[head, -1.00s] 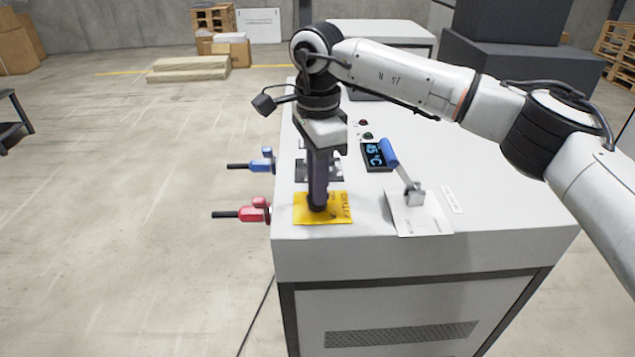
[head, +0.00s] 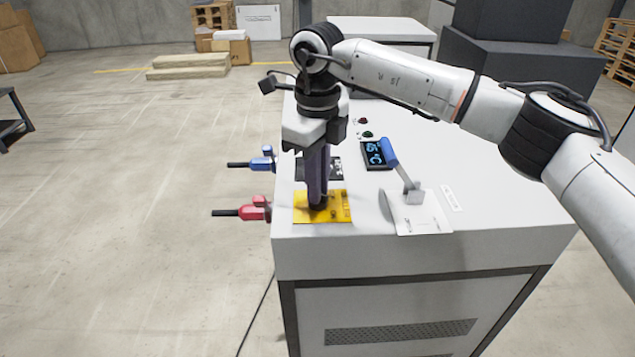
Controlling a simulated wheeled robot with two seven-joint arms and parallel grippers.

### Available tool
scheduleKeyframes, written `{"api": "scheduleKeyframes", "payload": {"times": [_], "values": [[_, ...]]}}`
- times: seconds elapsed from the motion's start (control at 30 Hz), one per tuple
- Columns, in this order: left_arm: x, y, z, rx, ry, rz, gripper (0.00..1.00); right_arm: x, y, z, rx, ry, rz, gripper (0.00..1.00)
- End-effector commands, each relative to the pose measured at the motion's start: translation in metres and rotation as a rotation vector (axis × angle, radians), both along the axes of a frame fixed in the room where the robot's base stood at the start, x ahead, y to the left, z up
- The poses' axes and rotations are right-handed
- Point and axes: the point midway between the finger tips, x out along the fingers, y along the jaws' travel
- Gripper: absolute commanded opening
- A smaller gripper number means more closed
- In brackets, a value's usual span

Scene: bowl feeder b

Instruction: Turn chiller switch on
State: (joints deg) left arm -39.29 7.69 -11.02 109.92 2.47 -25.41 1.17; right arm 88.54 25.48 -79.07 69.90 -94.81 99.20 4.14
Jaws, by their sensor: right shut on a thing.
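The chiller is a white cabinet (head: 500,210) with its controls on the top surface. A yellow switch plate (head: 341,211) lies near its front left corner. My right gripper (head: 317,205) points straight down onto this plate. It is shut on the switch knob, which the fingers hide, so its setting cannot be read. A small display (head: 376,154) with lit blue characters lies behind and to the right. A lever with a blue handle (head: 390,153) stands on a white plate (head: 430,222) to the right. My left gripper is not in view.
A blue valve (head: 263,160) and a red valve (head: 258,209) stick out from the cabinet's left side. Small indicator lights (head: 366,134) sit behind the display. Dark boxes (head: 510,60) stand at the back right. The floor on the left is open.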

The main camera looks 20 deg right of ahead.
Motion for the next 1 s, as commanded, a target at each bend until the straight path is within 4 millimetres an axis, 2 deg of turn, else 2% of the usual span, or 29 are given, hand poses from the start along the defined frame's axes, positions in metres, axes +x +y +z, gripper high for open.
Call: {"api": "scheduleKeyframes", "payload": {"times": [0.4,0.93,0.97,1.0], "values": [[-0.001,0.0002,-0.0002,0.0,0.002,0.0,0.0,0.0006,-0.001,0.0015,-0.002,-0.003,-0.183,0.0],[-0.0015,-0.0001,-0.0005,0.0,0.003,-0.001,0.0,0.0007,-0.001,0.0016,-0.001,-0.002,-0.208,0.0],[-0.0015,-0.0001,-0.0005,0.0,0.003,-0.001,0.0,0.0007,-0.001,0.0016,-0.001,-0.002,-0.208,0.13],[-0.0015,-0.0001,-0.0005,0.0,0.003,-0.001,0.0,0.0007,-0.001,0.0016,-0.001,-0.002,-0.208,0.19]]}}
